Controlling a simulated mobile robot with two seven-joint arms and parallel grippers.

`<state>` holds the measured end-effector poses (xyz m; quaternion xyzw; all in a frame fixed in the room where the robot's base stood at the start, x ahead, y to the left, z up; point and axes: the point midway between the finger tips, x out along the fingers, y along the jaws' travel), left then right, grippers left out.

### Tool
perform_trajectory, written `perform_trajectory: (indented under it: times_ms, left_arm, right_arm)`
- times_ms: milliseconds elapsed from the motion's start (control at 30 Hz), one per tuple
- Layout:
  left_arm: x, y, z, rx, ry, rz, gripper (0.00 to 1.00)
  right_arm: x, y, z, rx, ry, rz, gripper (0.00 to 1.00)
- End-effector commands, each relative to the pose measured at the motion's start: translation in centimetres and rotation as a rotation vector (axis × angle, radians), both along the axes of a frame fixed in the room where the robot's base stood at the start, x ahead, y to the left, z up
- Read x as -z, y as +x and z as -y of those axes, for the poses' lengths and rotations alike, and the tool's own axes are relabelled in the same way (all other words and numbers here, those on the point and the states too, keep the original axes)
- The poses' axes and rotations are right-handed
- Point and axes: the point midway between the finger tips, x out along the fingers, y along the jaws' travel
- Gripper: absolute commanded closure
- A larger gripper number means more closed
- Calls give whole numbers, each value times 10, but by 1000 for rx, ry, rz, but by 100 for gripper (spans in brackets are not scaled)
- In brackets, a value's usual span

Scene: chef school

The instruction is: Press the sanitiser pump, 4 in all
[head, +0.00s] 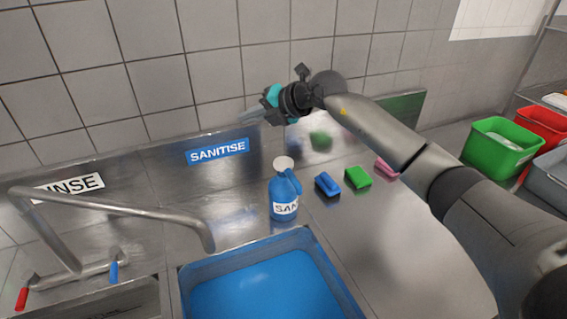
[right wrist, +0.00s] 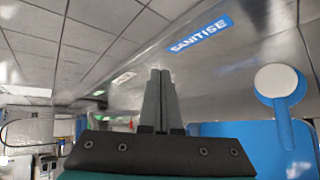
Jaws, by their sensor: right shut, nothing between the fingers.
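The blue sanitiser bottle (head: 284,198) stands upright on the steel counter, just behind the blue-filled sink. Its round white pump top (head: 283,163) faces up. My right gripper (head: 250,116) is in the air above and behind the bottle, apart from the pump. Its fingers (right wrist: 160,100) are shut together with nothing between them. My left gripper is not in view.
The blue basin (head: 305,240) lies in front of the bottle. Blue (head: 327,184), green (head: 358,177) and pink (head: 387,167) sponges lie to its right. A steel tap (head: 120,212) stands at the left. Green (head: 497,146) and red (head: 545,128) bins stand far right.

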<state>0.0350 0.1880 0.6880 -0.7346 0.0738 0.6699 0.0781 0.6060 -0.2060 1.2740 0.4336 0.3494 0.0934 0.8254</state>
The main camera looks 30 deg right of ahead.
Motion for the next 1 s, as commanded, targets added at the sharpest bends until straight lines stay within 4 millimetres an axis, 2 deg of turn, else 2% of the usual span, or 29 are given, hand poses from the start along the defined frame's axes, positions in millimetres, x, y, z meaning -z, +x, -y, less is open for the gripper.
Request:
perform_trajectory:
  times_ms: [200,400,600,1000]
  left_arm:
    - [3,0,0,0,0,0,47]
    - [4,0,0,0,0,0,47]
    - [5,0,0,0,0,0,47]
    - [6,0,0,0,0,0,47]
  right_arm:
    - [27,-2,45,149,-194,-101,100]
    - [35,-5,76,265,-298,-148,100]
    - [36,-6,87,308,-329,-161,100]
    - [38,-6,87,307,-329,-161,100]
